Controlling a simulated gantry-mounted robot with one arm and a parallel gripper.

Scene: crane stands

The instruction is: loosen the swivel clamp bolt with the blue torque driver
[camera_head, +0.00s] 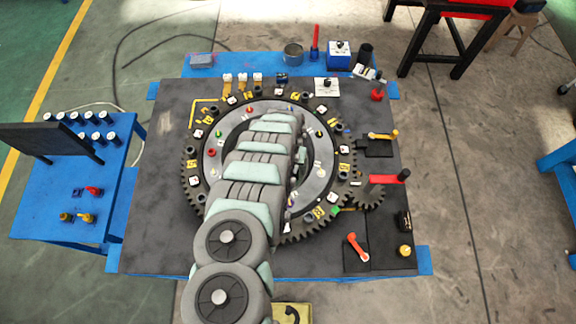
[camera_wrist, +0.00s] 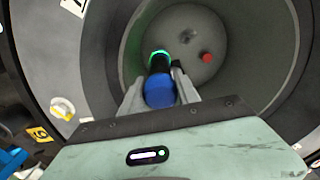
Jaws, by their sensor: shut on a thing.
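In the wrist view, my gripper (camera_wrist: 160,80) is shut on the blue torque driver (camera_wrist: 159,92). The driver has a blue rounded end, a dark body and a glowing green ring. It points down into the round grey well (camera_wrist: 240,50) of the ring fixture. A small red round piece (camera_wrist: 206,57) is on the well floor, right of the driver and apart from it. I cannot tell whether it is the swivel clamp bolt. The driver's tip is hard to make out. In the head view, my arm hides the gripper and driver over the toothed ring (camera_head: 310,228).
The dark table (camera_head: 150,230) carries the ring, with several small labelled parts around it. A red-handled lever (camera_head: 390,178) and an orange lever (camera_head: 357,245) stand at the right. A metal cup (camera_head: 293,54) and a blue box (camera_head: 340,60) stand at the back. A blue side table (camera_head: 50,205) is at left.

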